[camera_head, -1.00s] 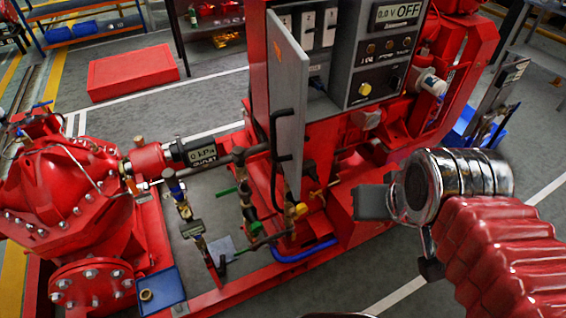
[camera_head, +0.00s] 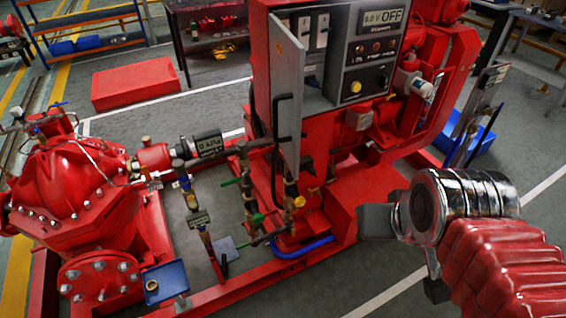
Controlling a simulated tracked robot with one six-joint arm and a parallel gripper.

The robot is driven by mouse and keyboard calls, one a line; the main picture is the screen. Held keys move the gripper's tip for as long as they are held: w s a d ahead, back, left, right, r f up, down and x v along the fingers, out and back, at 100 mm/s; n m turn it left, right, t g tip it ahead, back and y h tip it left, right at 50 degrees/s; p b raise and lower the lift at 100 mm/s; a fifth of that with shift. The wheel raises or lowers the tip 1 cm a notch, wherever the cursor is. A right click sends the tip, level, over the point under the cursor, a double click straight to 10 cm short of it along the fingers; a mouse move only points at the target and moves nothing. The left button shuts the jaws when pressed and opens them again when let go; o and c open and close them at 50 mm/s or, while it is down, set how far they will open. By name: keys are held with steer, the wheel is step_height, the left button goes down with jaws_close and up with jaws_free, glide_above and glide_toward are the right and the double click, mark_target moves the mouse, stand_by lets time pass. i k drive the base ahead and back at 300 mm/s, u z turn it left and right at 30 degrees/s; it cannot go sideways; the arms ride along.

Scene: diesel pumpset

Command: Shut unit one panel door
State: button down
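The panel door (camera_head: 289,92) is a grey plate on the red control cabinet (camera_head: 262,70). It stands open, swung out from the cabinet's left side and seen nearly edge-on. A black bar handle (camera_head: 277,135) is on its left face. The opening beside it shows white switches (camera_head: 321,32). My gripper (camera_head: 378,221) is at the lower right, well to the right of and below the door, touching nothing that I can see. A grey finger-like part points left from the chrome wrist; I cannot tell how far apart the fingers are.
A blue tray (camera_head: 166,283) sits at the front left. A red box (camera_head: 136,78) lies behind.

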mark_target(287, 54)
steer(key=k, duration=0.9)
steer(key=u, duration=1.7)
steer(key=i, duration=1.65)
steer(key=u, duration=0.05)
